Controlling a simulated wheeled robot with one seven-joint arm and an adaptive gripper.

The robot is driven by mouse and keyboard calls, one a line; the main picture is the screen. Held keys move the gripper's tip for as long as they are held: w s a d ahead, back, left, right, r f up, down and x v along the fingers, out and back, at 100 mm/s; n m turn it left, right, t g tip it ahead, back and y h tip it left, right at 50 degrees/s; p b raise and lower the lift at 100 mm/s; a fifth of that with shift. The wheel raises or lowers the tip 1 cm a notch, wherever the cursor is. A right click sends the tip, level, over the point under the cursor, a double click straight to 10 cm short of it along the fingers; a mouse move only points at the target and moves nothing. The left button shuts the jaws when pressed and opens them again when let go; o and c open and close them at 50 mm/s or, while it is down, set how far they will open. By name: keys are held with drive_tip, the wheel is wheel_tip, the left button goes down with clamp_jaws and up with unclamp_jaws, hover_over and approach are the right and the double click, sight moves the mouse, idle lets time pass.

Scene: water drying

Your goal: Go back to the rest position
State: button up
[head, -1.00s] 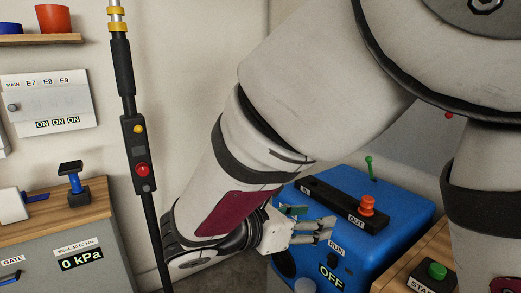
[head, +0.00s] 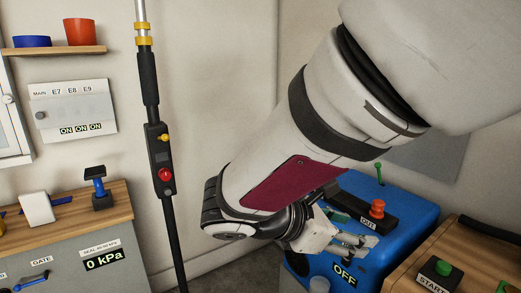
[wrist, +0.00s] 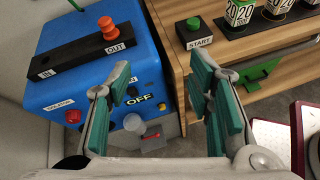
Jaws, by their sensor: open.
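My gripper (wrist: 160,105) is open and empty, its two teal-padded fingers spread apart in the wrist view. In the head view my gripper (head: 350,243) hangs in front of the blue machine (head: 405,215), partly covering its front. The blue machine also shows in the wrist view (wrist: 60,100), left of and beyond the fingers, with a black IN/OUT bar (wrist: 85,52) and an orange-red knob (wrist: 108,28) at the OUT end. Its label reads OFF. I cannot tell the exact gap between gripper and machine.
A wooden bench with a green START button (head: 443,268) stands at the right. A black pole with a control box (head: 160,160) stands left of my arm. A grey cabinet (head: 70,262) reading 0 kPa is at the left. Cups marked 20 (wrist: 240,12) stand on the bench.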

drive_tip(key=s+d+r+m+g+y+p, duration=0.2)
drive_tip(key=s+d+r+m+y+p, duration=0.15)
drive_tip(key=s+r+m+p, duration=0.45)
drive_tip(key=s+d+r+m+g+y+p, duration=0.25)
drive_tip(key=s+r+m+y+p, duration=0.2)
drive_tip(key=s, duration=0.55)
drive_tip(key=s+a+r+m+t+y+p, duration=0.2)
drive_tip(key=s+r+m+t+y+p, duration=0.1)
drive_tip(key=m, duration=0.5)
wheel_tip(320, 180, up, 3)
drive_tip(key=s+p, duration=0.1)
drive_tip(key=s, duration=0.2)
drive_tip(key=shift+f+t+y+p, duration=0.2)
drive_tip(key=shift+t+y+p, duration=0.1)
drive_tip(key=shift+t+p, duration=0.05)
drive_tip(key=shift+o, duration=0.5)
drive_tip(key=shift+w+a, duration=0.1)
